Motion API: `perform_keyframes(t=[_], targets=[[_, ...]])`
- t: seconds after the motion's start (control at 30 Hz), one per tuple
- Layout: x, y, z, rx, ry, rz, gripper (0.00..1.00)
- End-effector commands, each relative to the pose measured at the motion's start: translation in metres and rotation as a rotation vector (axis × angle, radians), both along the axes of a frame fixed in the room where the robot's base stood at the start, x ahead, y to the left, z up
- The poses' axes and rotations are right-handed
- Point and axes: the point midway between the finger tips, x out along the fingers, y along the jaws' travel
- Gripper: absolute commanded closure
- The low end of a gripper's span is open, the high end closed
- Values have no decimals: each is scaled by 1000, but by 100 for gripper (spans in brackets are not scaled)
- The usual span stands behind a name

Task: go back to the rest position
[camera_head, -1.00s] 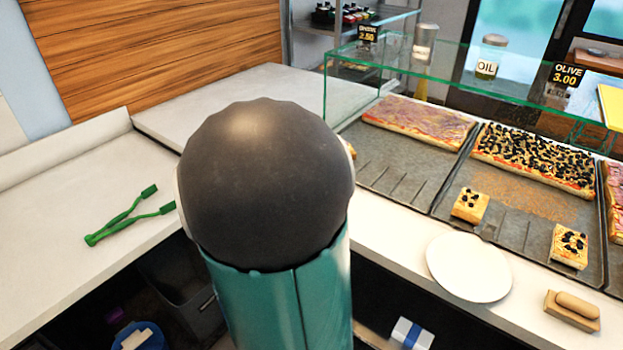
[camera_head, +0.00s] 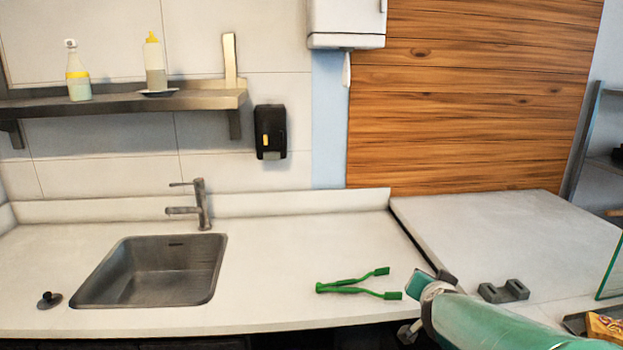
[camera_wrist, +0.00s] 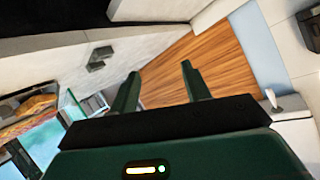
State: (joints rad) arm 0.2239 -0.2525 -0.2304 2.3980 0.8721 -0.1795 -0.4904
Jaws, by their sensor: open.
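My gripper (camera_wrist: 161,74) shows in the wrist view with its two dark green fingers apart and nothing between them. The fingers appear against the wooden wall panel and the pale counter. In the head view my teal arm (camera_head: 490,325) comes in from the lower right, over the counter's front edge. The finger opening cannot be made out there. Green tongs (camera_head: 355,287) lie on the white counter, left of my arm and apart from it.
A sink (camera_head: 150,270) with a tap (camera_head: 202,205) is at the left. A small dark grey holder (camera_head: 503,291) stands on the counter just beyond my arm. A glass edge (camera_head: 612,265) and a pizza piece (camera_head: 605,327) are at the far right. The counter between sink and tongs is clear.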

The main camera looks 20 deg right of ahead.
Motion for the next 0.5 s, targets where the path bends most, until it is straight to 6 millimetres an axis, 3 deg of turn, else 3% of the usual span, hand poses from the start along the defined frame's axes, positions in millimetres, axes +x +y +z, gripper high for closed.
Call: perform_keyframes(t=[0.03,0.17,0.2,0.3,0.4,0.5], targets=[[5,34,9,16,2,115,53],[-4,123,18,49,83,410,53],[-13,150,18,53,126,494,53],[-49,202,14,39,266,671,53],[-92,232,5,0,427,777,53],[-127,241,-2,-47,561,812,53]])
